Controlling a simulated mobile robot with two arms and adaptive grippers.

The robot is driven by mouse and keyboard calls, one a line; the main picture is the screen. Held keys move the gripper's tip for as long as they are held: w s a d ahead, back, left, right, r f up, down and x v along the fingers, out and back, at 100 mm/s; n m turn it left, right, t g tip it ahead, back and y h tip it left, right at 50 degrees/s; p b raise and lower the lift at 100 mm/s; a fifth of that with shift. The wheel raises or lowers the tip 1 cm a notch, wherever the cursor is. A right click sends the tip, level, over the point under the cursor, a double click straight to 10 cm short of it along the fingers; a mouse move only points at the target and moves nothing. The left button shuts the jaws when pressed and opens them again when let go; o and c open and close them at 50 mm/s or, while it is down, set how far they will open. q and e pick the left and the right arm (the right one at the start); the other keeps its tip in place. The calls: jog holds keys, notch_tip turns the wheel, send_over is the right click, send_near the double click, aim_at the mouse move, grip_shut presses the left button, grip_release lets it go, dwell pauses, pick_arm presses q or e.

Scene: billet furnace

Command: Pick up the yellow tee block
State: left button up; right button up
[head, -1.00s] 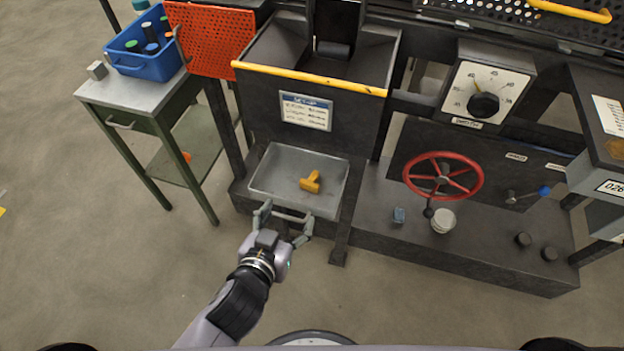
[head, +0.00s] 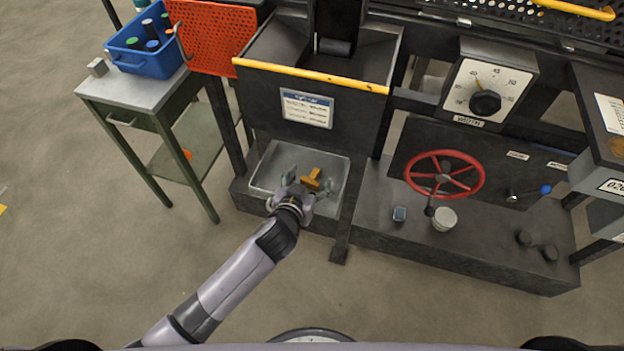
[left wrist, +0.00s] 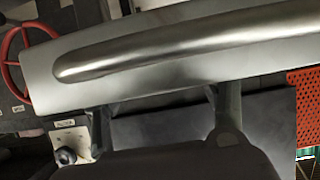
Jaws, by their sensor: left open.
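The yellow tee block (head: 313,175) lies in the shallow grey metal tray (head: 262,172) below the furnace hopper. My left gripper (head: 306,184) is open over the front part of the tray, close to the block. Its wrist covers part of the tray's front edge, and the gripper partly hides the block's lower end. I cannot tell whether the fingers touch the block. The left wrist view shows a large, close grey metal surface with a rounded bar (left wrist: 180,50); I do not make out the block there. My right gripper is not in view.
The black hopper with a yellow bar (head: 310,80) stands behind the tray. Right of it are a red handwheel (head: 443,175), a white cup (head: 445,219) and a small blue-grey block (head: 400,214). A green side table (head: 130,87) with a blue bin (head: 150,55) stands left.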

pick_arm(q)
jog(key=shift+x, duration=0.85)
jog(key=shift+s, duration=0.1)
jog(key=c, duration=1.5)
